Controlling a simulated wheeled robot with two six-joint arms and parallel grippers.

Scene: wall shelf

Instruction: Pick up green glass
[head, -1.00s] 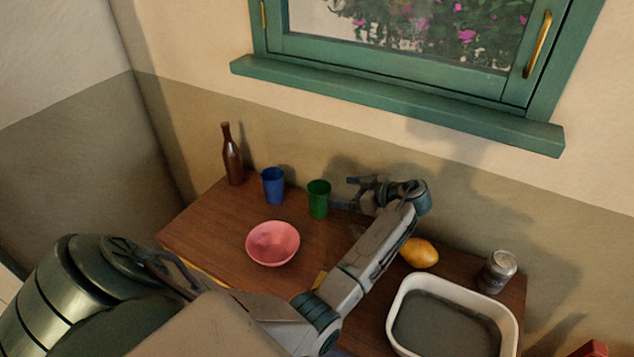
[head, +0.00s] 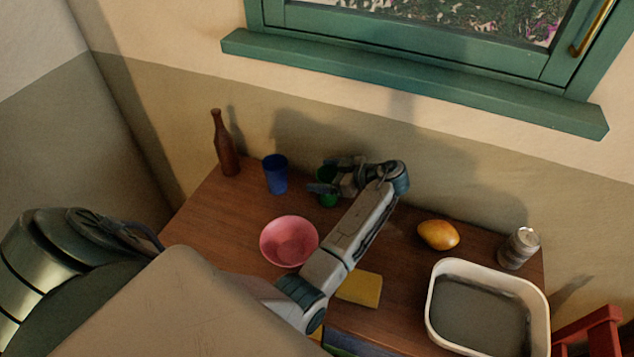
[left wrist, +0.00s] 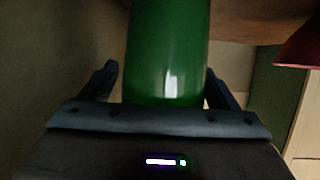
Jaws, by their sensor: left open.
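The green glass (head: 327,199) stands on the wooden shelf near the wall, partly hidden by my left gripper (head: 330,174). In the left wrist view the green glass (left wrist: 168,50) fills the upper middle. My left gripper (left wrist: 162,88) is open there, with one finger on each side of the glass. Both fingers look apart from the glass, though contact is hard to judge in the dark picture. My right gripper is not in view.
A blue glass (head: 276,174) and a brown bottle (head: 225,144) stand left of the green glass. A pink bowl (head: 289,242) is in front. A mango (head: 438,235), yellow sponge (head: 359,289), can (head: 519,248) and white tub (head: 437,318) lie to the right.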

